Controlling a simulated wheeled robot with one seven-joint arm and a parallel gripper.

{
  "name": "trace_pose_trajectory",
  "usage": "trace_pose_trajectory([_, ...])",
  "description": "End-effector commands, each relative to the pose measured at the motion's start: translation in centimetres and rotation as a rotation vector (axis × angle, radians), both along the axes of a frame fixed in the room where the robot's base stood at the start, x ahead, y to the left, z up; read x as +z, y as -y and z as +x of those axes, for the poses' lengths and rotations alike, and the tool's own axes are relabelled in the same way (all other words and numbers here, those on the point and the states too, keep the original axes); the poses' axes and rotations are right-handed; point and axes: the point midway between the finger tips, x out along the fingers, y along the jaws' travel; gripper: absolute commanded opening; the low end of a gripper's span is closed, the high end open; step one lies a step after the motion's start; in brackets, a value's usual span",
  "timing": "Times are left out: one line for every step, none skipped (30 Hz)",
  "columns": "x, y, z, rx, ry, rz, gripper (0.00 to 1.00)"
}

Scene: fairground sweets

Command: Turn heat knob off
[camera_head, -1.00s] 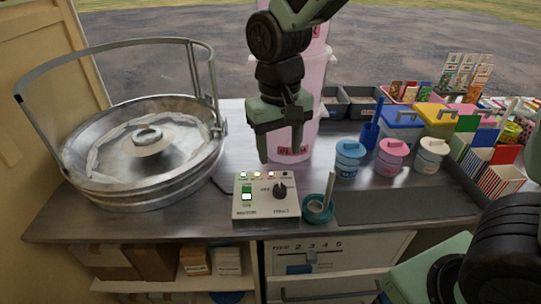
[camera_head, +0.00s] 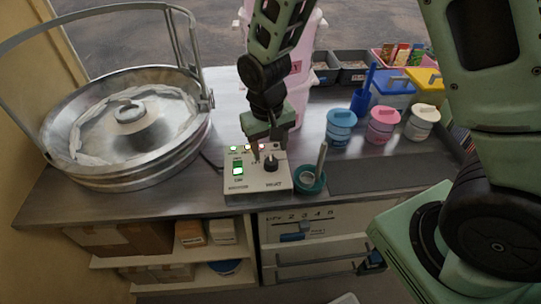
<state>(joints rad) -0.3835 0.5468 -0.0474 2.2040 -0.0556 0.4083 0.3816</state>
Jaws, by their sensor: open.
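The heat knob (camera_head: 271,164) is a black dial on the right part of a cream control box (camera_head: 255,184), above the printed word HEAT. Its exact pointer direction is too small to tell. A lit green switch (camera_head: 238,168) sits at the box's left, and small green and red lights line the back edge. My gripper (camera_head: 266,153) is open and points down over the box. Its fingers are close to the knob, one on its left side and one near its right; whether they touch it I cannot tell.
A large metal candy-floss bowl (camera_head: 104,160) with a raised hoop stands at the left. A teal cup (camera_head: 309,181) with a stick stands close to the box's right side. A pink tub (camera_head: 297,97) is behind my gripper. Lidded jars (camera_head: 340,130) stand farther right. A dark mat (camera_head: 385,174) is bare.

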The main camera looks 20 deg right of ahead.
Motion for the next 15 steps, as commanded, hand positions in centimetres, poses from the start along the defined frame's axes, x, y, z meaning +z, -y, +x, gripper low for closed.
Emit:
trace_pose_trajectory([-1.0,0.1,-0.1,0.000,-0.005,-0.002,0.55])
trace_pose_trajectory([-1.5,0.1,-0.1,0.000,-0.004,-0.001,0.55])
trace_pose_trajectory([-2.1,0.2,-0.1,0.000,-0.005,-0.001,0.55])
trace_pose_trajectory([-2.5,0.2,-0.1,0.000,-0.003,-0.001,0.55])
trace_pose_trajectory([-2.8,0.2,0.0,0.000,-0.003,-0.001,0.55])
trace_pose_trajectory([-3.3,0.2,-0.1,0.000,-0.003,-0.001,0.55])
trace_pose_trajectory([-3.5,0.2,0.0,0.000,-0.002,0.000,0.55])
trace_pose_trajectory([-3.8,0.2,0.0,0.000,-0.001,0.000,0.55])
trace_pose_trajectory([-4.0,0.2,0.0,0.000,-0.002,0.000,0.55])
trace_pose_trajectory([-4.2,0.2,0.0,0.000,-0.001,0.000,0.55])
trace_pose_trajectory([-4.3,0.2,0.0,0.000,-0.001,0.000,0.55])
trace_pose_trajectory([-4.4,0.2,0.0,0.000,0.000,0.001,0.55])
trace_pose_trajectory([-4.5,0.2,0.0,0.000,0.000,0.001,0.55])
trace_pose_trajectory([-4.5,0.2,0.0,0.000,0.001,0.001,0.55])
trace_pose_trajectory([-4.5,0.2,0.0,0.000,0.001,0.001,0.55])
